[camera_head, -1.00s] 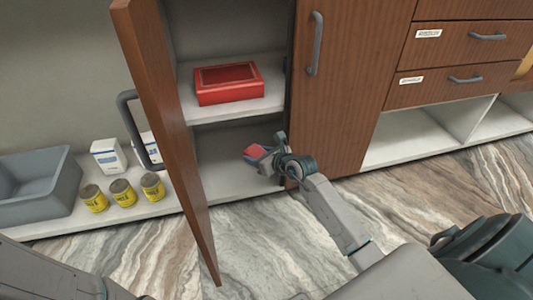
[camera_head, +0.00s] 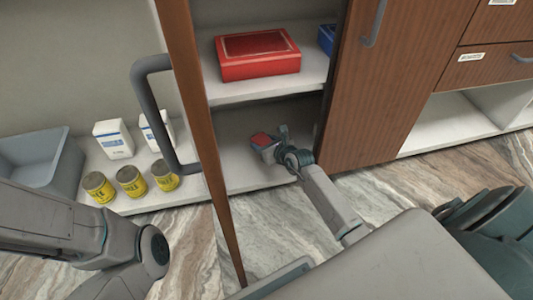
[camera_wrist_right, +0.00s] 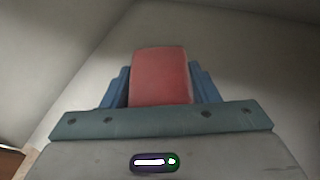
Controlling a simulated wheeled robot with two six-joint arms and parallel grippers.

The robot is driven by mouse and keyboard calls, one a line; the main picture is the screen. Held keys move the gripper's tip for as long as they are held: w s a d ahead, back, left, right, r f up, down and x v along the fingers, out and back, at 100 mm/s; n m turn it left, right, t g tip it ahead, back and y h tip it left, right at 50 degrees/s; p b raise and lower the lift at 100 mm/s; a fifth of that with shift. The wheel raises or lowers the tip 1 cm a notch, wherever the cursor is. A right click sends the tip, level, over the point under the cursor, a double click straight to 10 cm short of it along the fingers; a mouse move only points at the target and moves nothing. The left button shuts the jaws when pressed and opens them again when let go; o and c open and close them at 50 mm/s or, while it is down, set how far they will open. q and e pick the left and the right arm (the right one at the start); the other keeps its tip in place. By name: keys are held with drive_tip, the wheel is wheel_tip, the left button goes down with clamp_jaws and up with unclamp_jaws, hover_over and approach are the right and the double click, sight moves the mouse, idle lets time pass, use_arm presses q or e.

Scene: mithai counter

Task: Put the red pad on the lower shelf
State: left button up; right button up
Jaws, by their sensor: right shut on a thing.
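The red pad (camera_wrist_right: 160,76) is held between the blue fingers of my right gripper (camera_wrist_right: 162,90) in the right wrist view. In the head view the red pad (camera_head: 261,140) is at the tip of my right gripper (camera_head: 266,146), inside the open cupboard, over the lower shelf (camera_head: 240,172). I cannot tell whether the pad touches the shelf. My left arm shows at the lower left of the head view, but its gripper is out of view.
A red box (camera_head: 258,66) and a partly hidden blue box (camera_head: 326,40) sit on the upper shelf (camera_head: 270,88). The open cupboard door (camera_head: 198,110) stands left of my right arm. Yellow tins (camera_head: 131,181), white cartons (camera_head: 114,143) and a grey bin (camera_head: 38,160) are further left.

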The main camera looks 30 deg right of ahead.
wheel_tip(320, 180, down, 5)
drive_tip(key=b, duration=0.3)
drive_tip(key=shift+r, duration=0.1)
drive_tip(key=shift+f, duration=0.2)
drive_tip(key=o, duration=1.1)
drive_tip(key=shift+c, duration=0.2)
drive_tip(key=shift+r, duration=0.15)
